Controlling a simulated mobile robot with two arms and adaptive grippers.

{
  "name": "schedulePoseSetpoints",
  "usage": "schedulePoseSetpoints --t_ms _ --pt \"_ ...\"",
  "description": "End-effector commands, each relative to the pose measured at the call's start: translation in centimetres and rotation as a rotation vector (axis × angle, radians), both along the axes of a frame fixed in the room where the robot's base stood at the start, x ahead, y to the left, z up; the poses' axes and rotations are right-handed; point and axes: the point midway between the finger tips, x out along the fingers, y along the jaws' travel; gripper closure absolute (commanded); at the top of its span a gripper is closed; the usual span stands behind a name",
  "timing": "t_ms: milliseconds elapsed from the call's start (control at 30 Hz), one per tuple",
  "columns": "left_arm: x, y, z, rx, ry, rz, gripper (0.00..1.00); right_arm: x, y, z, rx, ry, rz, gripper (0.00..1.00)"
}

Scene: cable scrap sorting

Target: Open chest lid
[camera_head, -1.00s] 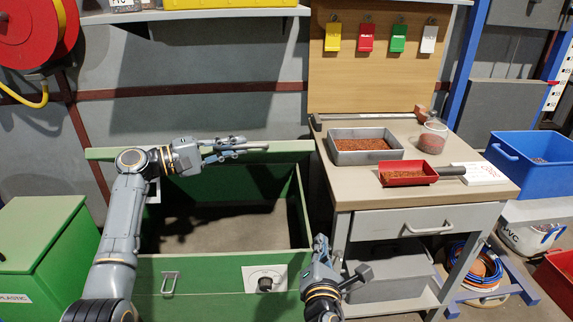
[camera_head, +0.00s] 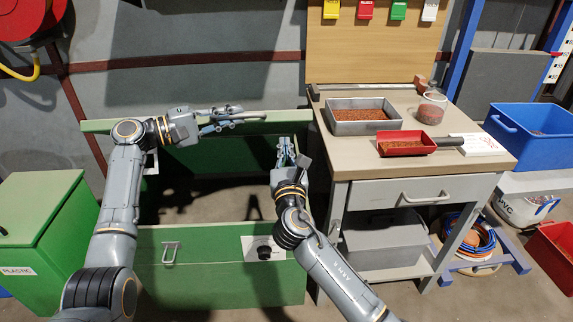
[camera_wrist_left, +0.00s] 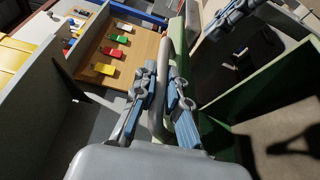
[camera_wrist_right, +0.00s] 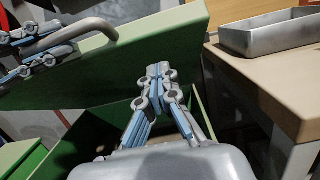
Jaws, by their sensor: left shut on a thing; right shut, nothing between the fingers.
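The green chest (camera_head: 205,278) stands open, its dark inside partly visible. Its green lid (camera_head: 292,117) stands raised at the back, and its top edge shows in the head view. My left gripper (camera_head: 238,119) is shut on the grey lid handle (camera_wrist_left: 158,85), near the lid's top edge. The handle also shows in the right wrist view (camera_wrist_right: 72,36). My right gripper (camera_head: 287,150) is shut and empty above the right part of the chest opening. In the right wrist view its closed fingertips (camera_wrist_right: 158,72) appear in front of the lid; contact cannot be told.
A workbench (camera_head: 345,158) stands close at the right, with a grey tray (camera_head: 345,129), a red scoop (camera_head: 402,150) and a clear cup (camera_head: 432,109) on it. A smaller green bin (camera_head: 45,215) is at the left. A blue crate (camera_head: 535,150) stands far right.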

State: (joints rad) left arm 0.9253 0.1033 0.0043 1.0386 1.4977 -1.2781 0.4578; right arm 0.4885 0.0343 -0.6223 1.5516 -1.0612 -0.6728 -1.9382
Motion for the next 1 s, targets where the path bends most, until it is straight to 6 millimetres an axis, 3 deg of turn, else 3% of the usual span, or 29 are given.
schedulePoseSetpoints --t_ms 33,200,667,1000 --pt "0.0 0.0 -0.1 0.001 0.000 0.001 1.00 0.4 0.1 1.0 0.004 -0.006 0.002 1.00" --pt "0.0 0.0 -0.1 0.001 0.000 0.001 1.00 1.4 0.0 2.4 0.004 -0.004 0.001 1.00" --pt "0.0 0.0 -0.1 0.001 0.000 0.001 1.00 1.8 0.0 2.9 0.003 -0.002 0.000 1.00" --pt "-0.1 -0.1 -0.6 0.007 0.008 -0.006 1.00 3.4 -0.1 5.6 0.003 -0.008 -0.001 1.00"
